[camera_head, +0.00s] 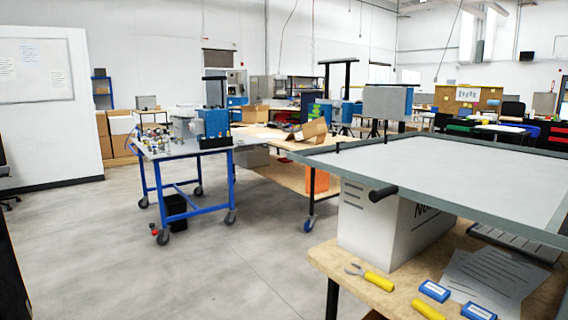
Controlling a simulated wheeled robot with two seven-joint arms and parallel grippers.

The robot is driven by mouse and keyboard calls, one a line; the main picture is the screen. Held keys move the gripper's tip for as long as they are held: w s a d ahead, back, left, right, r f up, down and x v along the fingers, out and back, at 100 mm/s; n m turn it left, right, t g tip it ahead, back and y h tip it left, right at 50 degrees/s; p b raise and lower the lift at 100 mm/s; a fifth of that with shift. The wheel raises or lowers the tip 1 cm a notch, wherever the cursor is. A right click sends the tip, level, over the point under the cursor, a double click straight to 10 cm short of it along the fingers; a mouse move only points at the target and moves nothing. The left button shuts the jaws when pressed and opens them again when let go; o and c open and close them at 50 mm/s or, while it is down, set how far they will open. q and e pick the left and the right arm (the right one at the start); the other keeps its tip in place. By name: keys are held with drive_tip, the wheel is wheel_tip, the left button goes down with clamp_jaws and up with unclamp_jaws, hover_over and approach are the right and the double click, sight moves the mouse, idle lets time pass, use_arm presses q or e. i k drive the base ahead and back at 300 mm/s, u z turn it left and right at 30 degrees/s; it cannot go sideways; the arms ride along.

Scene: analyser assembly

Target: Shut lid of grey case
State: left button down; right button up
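I cannot make out a grey case with a lid for certain in the head view. Neither of my grippers is in view.
A blue-framed cart (190,212) with small items stands left of centre. The grey floor (90,240) is clear at left.

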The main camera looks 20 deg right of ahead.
sight(521, 191)
drive_tip(key=i, duration=2.35)
drive_tip(key=z, duration=3)
